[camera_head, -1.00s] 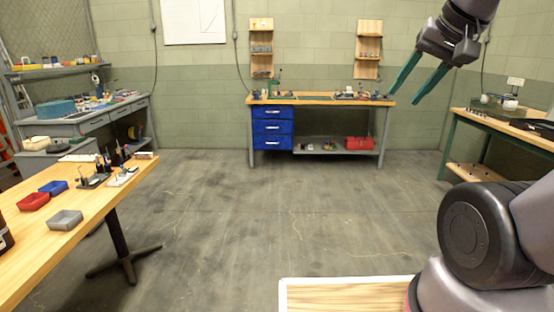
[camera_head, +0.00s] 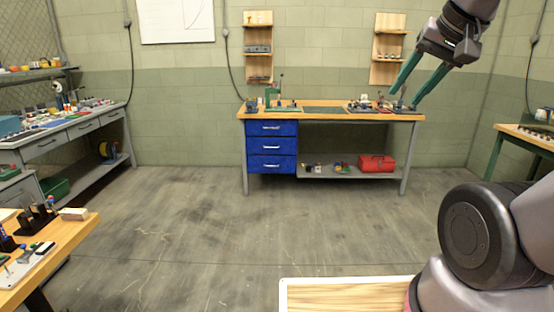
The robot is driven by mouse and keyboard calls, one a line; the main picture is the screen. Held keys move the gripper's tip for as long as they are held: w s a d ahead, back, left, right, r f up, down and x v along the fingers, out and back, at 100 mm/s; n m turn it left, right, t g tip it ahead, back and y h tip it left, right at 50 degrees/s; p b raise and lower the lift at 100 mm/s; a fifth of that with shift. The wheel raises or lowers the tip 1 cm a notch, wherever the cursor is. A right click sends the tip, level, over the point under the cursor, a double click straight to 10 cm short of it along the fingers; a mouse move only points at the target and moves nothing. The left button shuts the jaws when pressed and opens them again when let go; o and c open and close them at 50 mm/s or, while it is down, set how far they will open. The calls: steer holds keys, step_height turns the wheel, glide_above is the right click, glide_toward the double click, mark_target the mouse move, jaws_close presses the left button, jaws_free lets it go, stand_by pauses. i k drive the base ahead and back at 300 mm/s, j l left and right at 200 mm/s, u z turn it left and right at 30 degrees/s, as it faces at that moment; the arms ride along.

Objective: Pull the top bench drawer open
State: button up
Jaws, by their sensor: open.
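A workbench (camera_head: 345,116) with a wooden top stands against the back wall. Under its left end is a blue unit of three stacked drawers. The top drawer (camera_head: 259,129) looks shut and has a pale bar handle (camera_head: 271,128). The middle drawer (camera_head: 258,147) and bottom drawer (camera_head: 258,165) also look shut. My gripper (camera_head: 407,88) is raised at the upper right, with its two green fingers apart and nothing between them. In the picture it overlaps the right end of the bench but is far from the drawers.
Open concrete floor (camera_head: 215,225) lies in front of the bench. A wooden table (camera_head: 75,240) with small tools is at the lower left. A red toolbox (camera_head: 376,163) sits on the bench's lower shelf. Another bench (camera_head: 530,137) stands at the right, and a grey bench (camera_head: 75,132) at the left.

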mark_target(254, 126)
steer(key=i, duration=2.1)
steer(key=i+u, duration=0.1)
steer(key=i, duration=0.4)
steer(key=i+l+u, duration=0.1)
steer(key=i, duration=0.4)
steer(key=i+l+u, duration=0.1)
steer(key=i, duration=0.4)
steer(key=i+l, duration=0.15)
steer(key=i, duration=0.35)
steer(key=i+l+u, duration=0.15)
steer(key=i+u, duration=0.15)
steer(key=i, duration=0.1)
